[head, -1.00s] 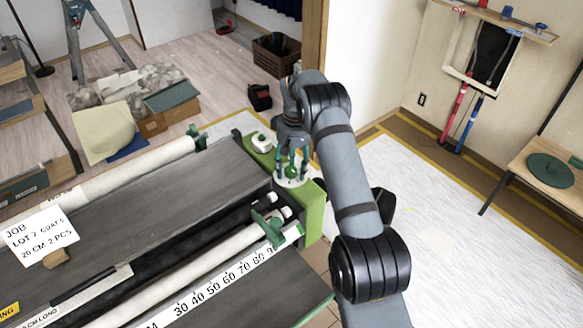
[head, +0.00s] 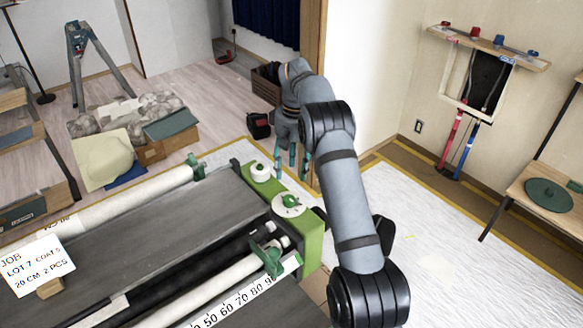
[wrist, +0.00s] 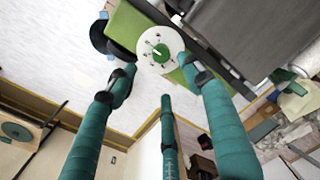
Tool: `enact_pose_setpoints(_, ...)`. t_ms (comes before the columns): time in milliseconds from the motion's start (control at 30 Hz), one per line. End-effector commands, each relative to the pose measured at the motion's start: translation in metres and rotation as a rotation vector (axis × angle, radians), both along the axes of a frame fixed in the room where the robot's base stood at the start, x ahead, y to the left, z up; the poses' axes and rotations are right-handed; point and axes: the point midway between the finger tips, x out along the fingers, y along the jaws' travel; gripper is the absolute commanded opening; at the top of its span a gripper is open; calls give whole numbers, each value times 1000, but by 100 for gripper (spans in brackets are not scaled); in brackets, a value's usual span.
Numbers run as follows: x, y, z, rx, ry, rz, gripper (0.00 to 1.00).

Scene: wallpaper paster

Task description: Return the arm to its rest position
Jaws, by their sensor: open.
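My gripper (head: 291,160) is raised above and behind the green end panel (head: 312,233) of the pasting machine. Its teal fingers are spread apart with nothing between them. The white dial with a green knob (head: 290,204) sits on top of the panel, clear of the fingers in the head view. In the wrist view, the dial (wrist: 160,50) lies beyond the fingertips (wrist: 160,85). My grey arm reaches up from the lower right of the head view.
A small white round part (head: 260,172) sits beside the dial on the panel. The machine's rollers (head: 130,202) fill the lower left. A dark crate (head: 266,84) and black-and-red bag (head: 258,125) stand on the floor behind. A wooden table (head: 548,200) is at right.

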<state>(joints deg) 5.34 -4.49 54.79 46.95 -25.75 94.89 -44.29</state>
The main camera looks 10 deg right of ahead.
Motion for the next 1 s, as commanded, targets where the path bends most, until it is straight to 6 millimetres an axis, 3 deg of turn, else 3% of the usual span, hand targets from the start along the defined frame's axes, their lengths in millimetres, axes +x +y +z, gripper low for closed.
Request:
enact_pose_setpoints(433,0,0,-1,0,1,0,50)
enact_pose_setpoints(567,-1,0,-9,-1,4,1,50)
enact_pose_setpoints(1000,-2,3,-88,-1,1,0,50)
